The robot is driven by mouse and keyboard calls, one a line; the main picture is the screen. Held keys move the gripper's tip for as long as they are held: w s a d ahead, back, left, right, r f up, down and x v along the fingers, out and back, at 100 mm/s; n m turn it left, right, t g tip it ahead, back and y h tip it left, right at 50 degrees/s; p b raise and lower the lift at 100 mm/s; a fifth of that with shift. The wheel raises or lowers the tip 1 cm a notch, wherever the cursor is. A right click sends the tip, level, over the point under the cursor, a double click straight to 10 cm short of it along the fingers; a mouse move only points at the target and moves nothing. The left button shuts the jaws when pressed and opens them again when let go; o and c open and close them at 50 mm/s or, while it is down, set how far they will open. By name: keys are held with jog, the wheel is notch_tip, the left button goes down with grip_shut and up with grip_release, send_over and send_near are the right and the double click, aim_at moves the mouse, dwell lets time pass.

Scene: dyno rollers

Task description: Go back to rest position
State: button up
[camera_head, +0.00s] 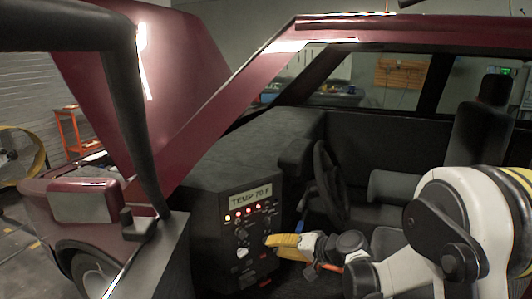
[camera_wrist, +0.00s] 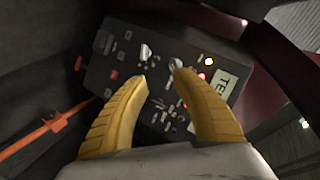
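My gripper (camera_head: 276,241) has yellow fingers and is at the lower right of the control panel in the head view. In the wrist view my gripper (camera_wrist: 161,78) has its two fingers apart, with nothing between the tips. The black control panel (camera_head: 243,247) sits in the car's dash, with a display reading "TEMP 75 F" (camera_head: 251,197), a row of lit lights, knobs and switches. The panel also shows in the wrist view (camera_wrist: 125,57), rotated, with light knobs just beyond the fingertips. Whether the fingertips touch the panel I cannot tell.
A steering wheel (camera_head: 328,186) is right of the panel, with a dark seat (camera_head: 482,140) behind it. The maroon car door frame (camera_head: 222,108) and a black bar (camera_head: 128,100) stand at the left. An orange strip (camera_wrist: 42,137) runs left in the wrist view.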

jog(key=s+d+r+h, duration=0.3)
jog(key=s+r, duration=0.3)
jog(key=s, duration=0.2)
jog(key=s+d+h, duration=0.2)
jog(key=s+d, duration=0.2)
jog(key=s, duration=0.3)
jog(key=s+d+r+n+h, duration=0.1)
jog(key=s+d, duration=0.3)
jog(key=s, duration=0.4)
jog(key=s+d+r+n+h, duration=0.1)
jog(key=s+d+h, duration=0.3)
jog(key=s, duration=0.4)
jog(key=shift+d+g, duration=0.25)
jog(key=shift+g, duration=0.05)
jog(key=shift+r, duration=0.1)
jog(key=shift+c, duration=0.3)
